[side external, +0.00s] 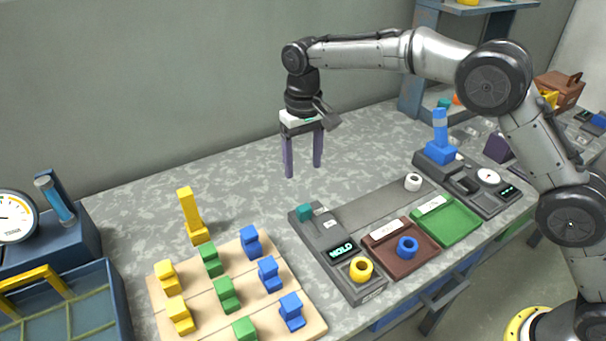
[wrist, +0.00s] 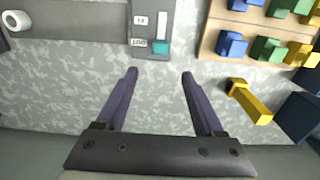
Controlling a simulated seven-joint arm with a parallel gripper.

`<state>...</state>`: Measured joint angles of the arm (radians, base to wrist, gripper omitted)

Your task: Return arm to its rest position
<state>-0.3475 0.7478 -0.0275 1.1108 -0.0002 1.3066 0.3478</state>
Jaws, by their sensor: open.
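My gripper (side external: 303,172) is open and empty, its two purple fingers pointing down well above the grey speckled bench. In the wrist view the gripper (wrist: 160,74) shows a wide gap with only bench between the fingertips. My arm reaches in from the right, with its forearm nearly level. The grey station with a lit "MOLD" display (side external: 336,252) stands to the right of and below the gripper. A yellow ring (side external: 361,269) sits on its front end, and a teal block (side external: 304,213) is at its back end.
A wooden board (side external: 228,308) holds several yellow, green and blue blocks. A tall yellow piece (side external: 191,215) stands behind it. A brown tray (side external: 401,256) holds a blue ring (side external: 407,247); a green tray (side external: 446,221) looks empty. A white ring (side external: 413,182) lies behind. The bench below the gripper is clear.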

